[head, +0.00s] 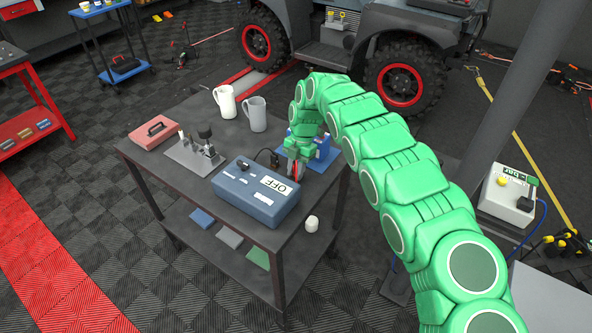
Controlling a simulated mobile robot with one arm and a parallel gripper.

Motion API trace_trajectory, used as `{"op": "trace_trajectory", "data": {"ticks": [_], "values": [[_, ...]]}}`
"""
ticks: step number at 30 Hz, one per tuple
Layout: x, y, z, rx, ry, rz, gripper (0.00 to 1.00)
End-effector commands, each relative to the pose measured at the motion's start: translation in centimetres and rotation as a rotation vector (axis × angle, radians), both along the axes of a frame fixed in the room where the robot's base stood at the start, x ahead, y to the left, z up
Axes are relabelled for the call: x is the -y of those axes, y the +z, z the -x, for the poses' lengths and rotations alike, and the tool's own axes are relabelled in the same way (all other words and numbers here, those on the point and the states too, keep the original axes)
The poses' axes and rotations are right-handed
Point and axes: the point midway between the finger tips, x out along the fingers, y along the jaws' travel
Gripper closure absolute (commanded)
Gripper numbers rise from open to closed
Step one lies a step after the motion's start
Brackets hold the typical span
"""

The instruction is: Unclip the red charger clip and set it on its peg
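My gripper (296,164) points down at the right end of the cart top, just behind the blue box. A small red part (295,171), perhaps the red charger clip, shows at its fingertips. I cannot tell whether the fingers are closed on it. A blue block (321,153) stands behind and right of the gripper, partly hidden by my arm. A small black part (274,159), perhaps another clip, is left of the gripper. A grey metal plate with upright posts (184,157) lies left on the cart; which post is the clip's peg is unclear.
The blue box labelled OFF (240,196) sits at the front of the dark cart top (190,112). Two mugs (225,101) (256,114) stand at the back. A red case (154,135) lies at the left edge.

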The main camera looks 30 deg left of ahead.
Motion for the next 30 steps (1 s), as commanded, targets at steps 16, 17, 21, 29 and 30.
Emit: {"op": "trace_trajectory", "data": {"ticks": [16, 17, 21, 29, 30], "values": [[0.0, 0.0, 0.0, -0.001, 0.0, 0.001, 0.46], [0.0, 0.0, 0.0, -0.001, 0.0, 0.001, 0.46], [0.0, 0.0, 0.0, -0.001, 0.0, 0.001, 0.46], [0.0, 1.4, -0.4, -0.001, 0.0, 0.0, 0.46], [0.0, 1.7, -0.5, -0.001, 0.0, 0.0, 0.46]]}}
